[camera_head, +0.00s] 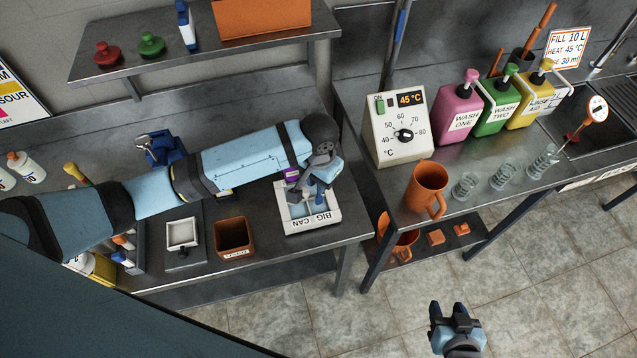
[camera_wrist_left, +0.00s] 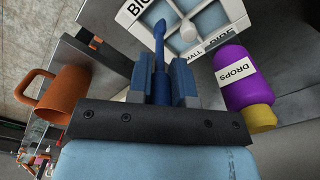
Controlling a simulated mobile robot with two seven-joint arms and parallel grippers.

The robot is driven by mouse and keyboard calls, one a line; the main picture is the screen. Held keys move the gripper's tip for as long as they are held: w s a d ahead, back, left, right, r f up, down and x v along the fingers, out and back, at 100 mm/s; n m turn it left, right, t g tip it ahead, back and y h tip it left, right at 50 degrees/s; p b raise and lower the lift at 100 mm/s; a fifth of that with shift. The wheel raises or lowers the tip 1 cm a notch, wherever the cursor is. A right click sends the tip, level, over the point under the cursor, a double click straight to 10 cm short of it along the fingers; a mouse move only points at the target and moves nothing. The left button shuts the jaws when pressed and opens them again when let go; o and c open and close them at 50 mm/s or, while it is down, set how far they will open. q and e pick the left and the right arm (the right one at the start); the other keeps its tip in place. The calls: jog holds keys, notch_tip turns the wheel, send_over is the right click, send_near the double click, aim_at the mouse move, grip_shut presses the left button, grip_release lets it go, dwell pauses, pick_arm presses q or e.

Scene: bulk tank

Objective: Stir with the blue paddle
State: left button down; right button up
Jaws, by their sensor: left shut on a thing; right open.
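The blue paddle (camera_wrist_left: 159,42) is held between the fingers of my left gripper (camera_wrist_left: 159,80), which is shut on it. The paddle's tip points over the white compartmented tray (camera_wrist_left: 136,28) in the left wrist view; whether it touches anything inside I cannot tell. In the head view the left gripper (camera_head: 320,188) is above the white tray (camera_head: 313,224), marked "BIG CAN", and hides part of it. The tray's compartments look pale blue. My right gripper (camera_head: 451,316) is open and empty over the tiled floor.
An orange box (camera_head: 235,238) and a small white dish (camera_head: 182,234) stand left of the tray. An orange jug (camera_head: 427,188) stands on the right bench, beyond a gap.

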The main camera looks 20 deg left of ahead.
pick_arm(q)
jog(key=shift+r, duration=2.3)
